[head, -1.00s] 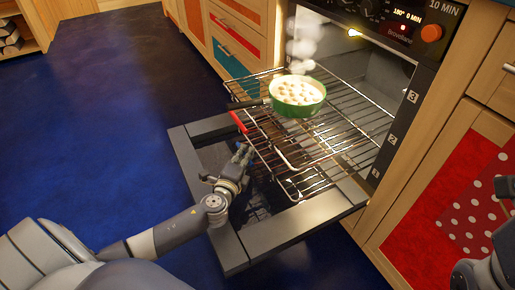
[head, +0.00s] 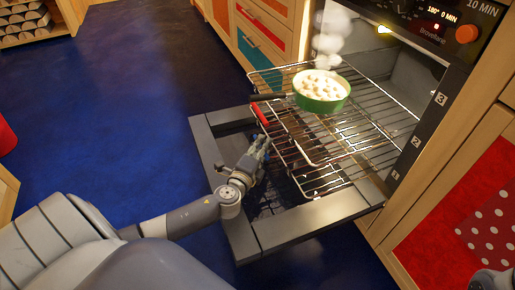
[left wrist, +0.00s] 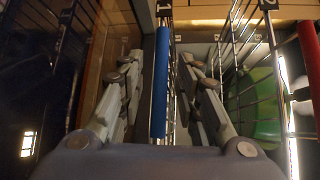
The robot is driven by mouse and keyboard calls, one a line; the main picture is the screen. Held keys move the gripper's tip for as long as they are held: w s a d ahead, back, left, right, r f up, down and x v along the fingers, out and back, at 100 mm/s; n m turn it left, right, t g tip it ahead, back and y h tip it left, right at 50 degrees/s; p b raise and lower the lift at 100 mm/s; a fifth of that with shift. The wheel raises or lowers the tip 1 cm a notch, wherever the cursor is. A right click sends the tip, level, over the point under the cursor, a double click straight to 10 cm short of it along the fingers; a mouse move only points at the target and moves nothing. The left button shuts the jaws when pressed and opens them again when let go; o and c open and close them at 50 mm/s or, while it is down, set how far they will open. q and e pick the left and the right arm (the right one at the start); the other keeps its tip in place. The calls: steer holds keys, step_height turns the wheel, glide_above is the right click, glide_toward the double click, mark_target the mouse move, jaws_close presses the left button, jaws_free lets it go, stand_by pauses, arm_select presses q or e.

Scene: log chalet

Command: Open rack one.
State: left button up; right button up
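The oven's door (head: 320,212) is down. An upper wire rack with a red handle (head: 262,115) is pulled out and carries a green pan (head: 321,104) of white pieces. A lower rack (head: 325,186) shows beneath it. In the left wrist view, a blue handle (left wrist: 160,82), in line with the label 1, lies between my open fingers (left wrist: 163,85), with gaps on both sides. The red handle (left wrist: 310,60) is at the right edge there.
Steam (head: 331,30) rises above the pan, and a dark pan handle (head: 268,97) sticks out left. Number labels 1 to 3 run up the oven's right frame (head: 415,142). Drawers (head: 262,45) stand behind. The blue floor (head: 120,120) at left is clear.

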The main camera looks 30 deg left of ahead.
arm_select(q)
steer(key=v, duration=1.2)
stand_by(0.3)
